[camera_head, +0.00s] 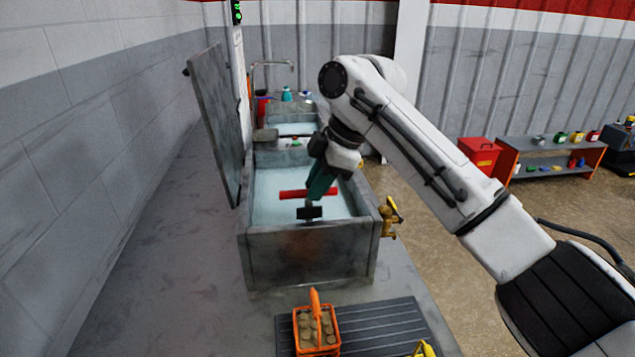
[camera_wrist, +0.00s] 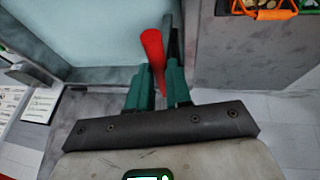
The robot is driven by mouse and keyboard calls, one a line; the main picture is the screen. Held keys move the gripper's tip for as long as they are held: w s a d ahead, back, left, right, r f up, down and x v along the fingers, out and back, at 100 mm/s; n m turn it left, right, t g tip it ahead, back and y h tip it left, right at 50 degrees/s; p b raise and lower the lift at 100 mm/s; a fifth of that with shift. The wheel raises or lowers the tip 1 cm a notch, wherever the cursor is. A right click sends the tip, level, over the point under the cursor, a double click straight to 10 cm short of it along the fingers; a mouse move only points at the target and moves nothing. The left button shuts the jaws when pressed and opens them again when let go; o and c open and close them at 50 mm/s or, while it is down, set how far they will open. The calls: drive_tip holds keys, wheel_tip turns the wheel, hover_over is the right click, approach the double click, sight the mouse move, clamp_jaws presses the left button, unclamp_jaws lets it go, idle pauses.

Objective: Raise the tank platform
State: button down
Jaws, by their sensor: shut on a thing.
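The tank (camera_head: 305,255) is a grey metal box holding pale blue liquid (camera_head: 270,195), with its lid (camera_head: 217,115) standing open on the left. A red bar-shaped handle (camera_head: 295,194) lies across the middle of the tank. My gripper (camera_head: 316,192) reaches down into the tank and is shut on this handle. In the wrist view the red handle (camera_wrist: 153,48) sits between the green fingers (camera_wrist: 158,88). A small black piece (camera_head: 310,212) shows just below the handle; I cannot tell what it belongs to. The platform itself is not clearly visible.
An orange basket (camera_head: 317,331) with round brown parts stands on a black ribbed mat (camera_head: 385,328) in front of the tank. A brass valve (camera_head: 389,217) sticks out at the tank's right side. A second basin (camera_head: 290,128) and a tap (camera_head: 272,64) are behind.

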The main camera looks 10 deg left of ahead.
idle(0.4)
wheel_tip(320, 180, up, 11)
drive_tip(key=p, duration=0.9)
drive_tip(key=shift+r, duration=0.2)
drive_tip(key=shift+w, duration=0.1)
drive_tip(key=c, duration=1.3)
unclamp_jaws()
drive_tip(key=shift+c, duration=0.2)
drive_tip(key=shift+o, duration=1.4)
drive_tip(key=shift+f, duration=0.15)
drive_tip(key=b+v, duration=0.1)
drive_tip(key=v, duration=0.9)
drive_tip(key=shift+r+b, duration=0.35)
drive_tip(key=shift+r, duration=0.05)
drive_tip(key=shift+d, duration=0.25)
